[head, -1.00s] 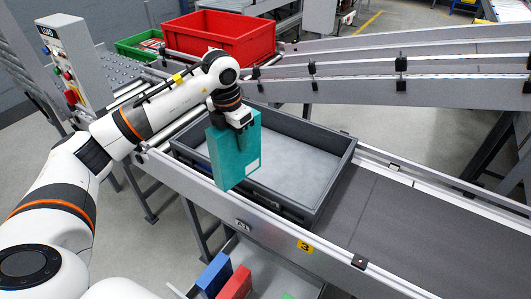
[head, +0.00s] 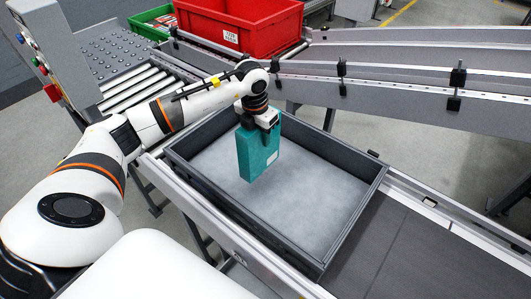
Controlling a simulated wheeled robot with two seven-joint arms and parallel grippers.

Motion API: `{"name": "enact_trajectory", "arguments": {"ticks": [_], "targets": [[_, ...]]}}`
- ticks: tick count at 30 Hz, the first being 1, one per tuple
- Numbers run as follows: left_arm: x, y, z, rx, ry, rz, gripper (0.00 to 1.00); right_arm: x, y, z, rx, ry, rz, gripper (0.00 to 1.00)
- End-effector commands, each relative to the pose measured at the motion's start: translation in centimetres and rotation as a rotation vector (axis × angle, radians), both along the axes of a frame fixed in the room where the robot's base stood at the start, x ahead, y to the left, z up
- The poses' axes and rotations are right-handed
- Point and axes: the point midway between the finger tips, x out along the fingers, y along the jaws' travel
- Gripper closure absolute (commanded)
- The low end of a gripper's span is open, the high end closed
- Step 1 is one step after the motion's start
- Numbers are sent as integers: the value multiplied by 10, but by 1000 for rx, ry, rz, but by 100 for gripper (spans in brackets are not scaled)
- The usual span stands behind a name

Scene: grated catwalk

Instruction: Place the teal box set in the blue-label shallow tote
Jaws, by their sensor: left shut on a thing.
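The teal box set (head: 258,153) hangs upright from my left gripper (head: 262,122), with a small white label low on its face. My left gripper is shut on its top edge. The box is over the inside of a grey shallow tote (head: 340,215), towards its far left part. The tote is empty and sits on the conveyor. I cannot tell whether the box's lower end touches the tote's floor. No blue label shows on the tote's visible sides. My right gripper is not in view.
A red tote (head: 240,28) and a green tote (head: 150,20) with items stand at the back. A roller section (head: 135,88) lies at the left, and a grey railed conveyor (head: 420,65) runs behind. The dark belt (head: 400,255) at lower right is clear.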

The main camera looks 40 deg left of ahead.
Motion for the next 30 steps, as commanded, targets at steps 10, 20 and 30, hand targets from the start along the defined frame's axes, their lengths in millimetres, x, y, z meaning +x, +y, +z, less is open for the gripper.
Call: {"name": "enact_trajectory", "arguments": {"ticks": [10, 20, 30], "targets": [[0, 0, -34, 0, -1, -1, 94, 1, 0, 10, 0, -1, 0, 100], [1, 0, -61, 0, -4, -1, 94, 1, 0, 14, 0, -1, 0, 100], [0, 0, -64, 1, -1, -1, 38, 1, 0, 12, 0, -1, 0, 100]]}}
